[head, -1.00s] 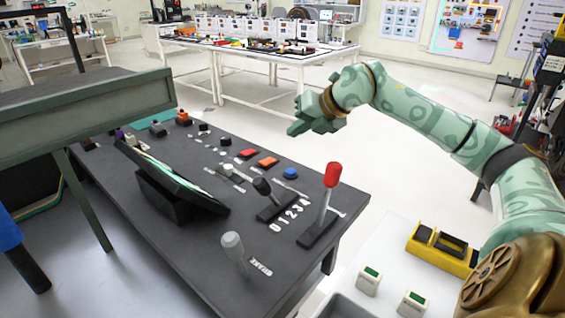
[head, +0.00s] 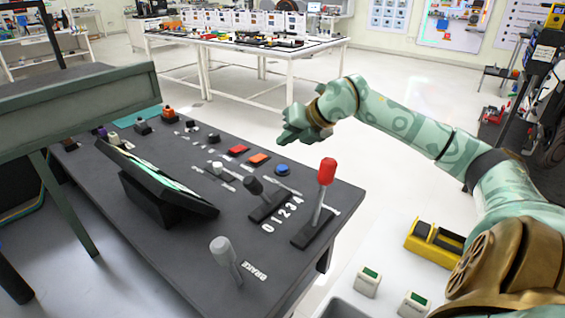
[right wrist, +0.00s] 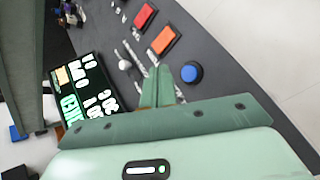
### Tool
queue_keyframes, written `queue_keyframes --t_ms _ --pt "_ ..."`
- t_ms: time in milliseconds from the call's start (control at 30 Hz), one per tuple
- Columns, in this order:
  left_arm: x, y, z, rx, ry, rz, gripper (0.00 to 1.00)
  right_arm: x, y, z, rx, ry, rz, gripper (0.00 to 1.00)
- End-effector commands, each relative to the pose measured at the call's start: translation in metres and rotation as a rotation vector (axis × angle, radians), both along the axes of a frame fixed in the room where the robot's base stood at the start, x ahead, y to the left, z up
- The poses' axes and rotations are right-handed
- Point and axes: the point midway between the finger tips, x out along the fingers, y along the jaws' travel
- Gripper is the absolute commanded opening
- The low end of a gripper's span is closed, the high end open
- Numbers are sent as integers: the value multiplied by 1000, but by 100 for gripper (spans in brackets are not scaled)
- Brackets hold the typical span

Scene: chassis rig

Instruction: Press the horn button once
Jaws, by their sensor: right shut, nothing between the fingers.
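The dark control panel (head: 185,235) carries several buttons and levers. A round blue button (head: 283,169) sits near its right edge, beside an orange rectangular button (head: 258,159) and a red one (head: 238,149). I cannot read which label says horn. My right gripper (head: 287,138) is shut and empty, above the panel's far right edge. In the right wrist view its closed fingers (right wrist: 157,88) point over the panel, with the blue button (right wrist: 191,73) just right of the tips and the orange button (right wrist: 162,40) beyond. The gripper appears apart from the buttons. My left gripper is out of view.
A red-topped lever (head: 326,172), a black-topped lever (head: 253,186) and a grey brake lever (head: 222,250) rise from the panel. A tilted screen (head: 155,185) stands at its left. Open floor lies beyond the right edge.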

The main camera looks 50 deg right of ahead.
Motion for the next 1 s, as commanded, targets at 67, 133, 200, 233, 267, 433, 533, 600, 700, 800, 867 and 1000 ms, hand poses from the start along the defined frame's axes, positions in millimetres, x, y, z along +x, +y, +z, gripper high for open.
queue_keyframes --t_ms 67,133,200,233,267,433,533,600,700,800,867,1000 --pt "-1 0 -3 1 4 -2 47 0 1 -15 3 5 1 0" --pt "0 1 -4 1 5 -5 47 0 0 -25 2 4 0 0" --pt "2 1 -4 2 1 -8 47 0 0 -31 1 2 0 0" --pt "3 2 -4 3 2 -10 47 0 0 -34 1 2 0 0" --pt "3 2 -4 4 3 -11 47 0 0 -37 1 2 0 0" --pt "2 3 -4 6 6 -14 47 0 0 -46 1 1 0 0" --pt "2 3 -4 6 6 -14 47 0 0 -48 1 1 0 0" --pt "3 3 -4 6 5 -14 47 0 0 -48 1 1 0 0" --pt "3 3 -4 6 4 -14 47 0 0 -48 1 1 0 0" --pt "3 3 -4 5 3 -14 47 0 0 -48 0 1 1 0" --pt "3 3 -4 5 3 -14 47 0 0 -48 0 0 0 0" --pt "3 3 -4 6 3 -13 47 0 0 -48 0 0 0 0"
